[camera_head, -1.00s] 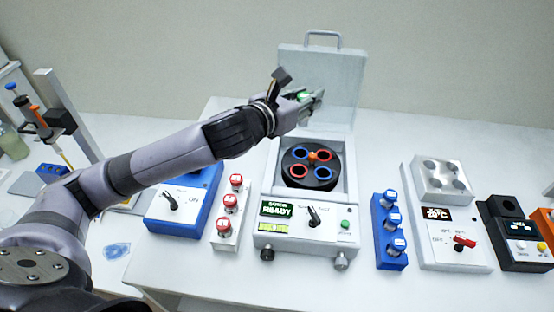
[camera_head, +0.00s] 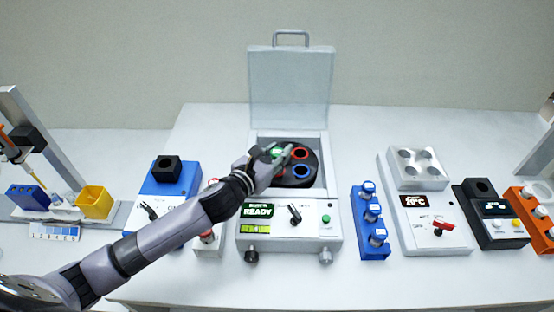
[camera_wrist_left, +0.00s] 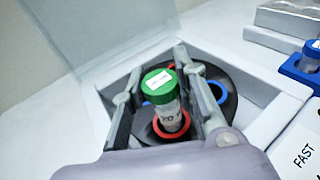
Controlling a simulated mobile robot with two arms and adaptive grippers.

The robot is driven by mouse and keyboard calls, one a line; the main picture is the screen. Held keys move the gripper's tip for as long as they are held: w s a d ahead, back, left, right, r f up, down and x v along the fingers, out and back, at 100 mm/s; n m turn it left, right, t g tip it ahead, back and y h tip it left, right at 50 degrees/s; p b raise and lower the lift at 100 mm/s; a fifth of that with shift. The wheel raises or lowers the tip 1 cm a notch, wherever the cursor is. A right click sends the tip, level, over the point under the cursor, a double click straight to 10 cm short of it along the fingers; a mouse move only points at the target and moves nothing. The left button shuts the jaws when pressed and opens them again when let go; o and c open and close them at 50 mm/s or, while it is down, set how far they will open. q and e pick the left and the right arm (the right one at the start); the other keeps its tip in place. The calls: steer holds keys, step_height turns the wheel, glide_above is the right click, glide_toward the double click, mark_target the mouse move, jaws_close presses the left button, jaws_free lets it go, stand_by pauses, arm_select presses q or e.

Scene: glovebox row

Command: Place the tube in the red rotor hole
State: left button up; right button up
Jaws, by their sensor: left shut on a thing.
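My left gripper (camera_head: 282,154) is shut on a clear tube with a green cap (camera_head: 276,152), over the black rotor (camera_head: 291,183) of the open centrifuge (camera_head: 290,218). In the left wrist view the tube (camera_wrist_left: 171,116) stands nearly upright between the fingers (camera_wrist_left: 155,95). Its lower end lines up with a red-ringed hole (camera_wrist_left: 160,131); I cannot tell how deep it sits. Another red ring (camera_head: 300,154) and a blue ring (camera_head: 302,171) show uncovered in the head view. The gripper hides the rotor's left part. My right gripper is not in view.
The raised lid (camera_head: 290,85) stands behind the rotor. A blue rack of capped tubes (camera_head: 371,215) and a silver-topped block (camera_head: 416,165) stand right; a blue device (camera_head: 168,180) and a yellow bin (camera_head: 95,202) stand left. My left arm crosses the front left.

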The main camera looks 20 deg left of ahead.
arm_select(q)
step_height(320, 180, down, 3)
steer(key=shift+a+r, duration=0.1)
steer(key=o, duration=1)
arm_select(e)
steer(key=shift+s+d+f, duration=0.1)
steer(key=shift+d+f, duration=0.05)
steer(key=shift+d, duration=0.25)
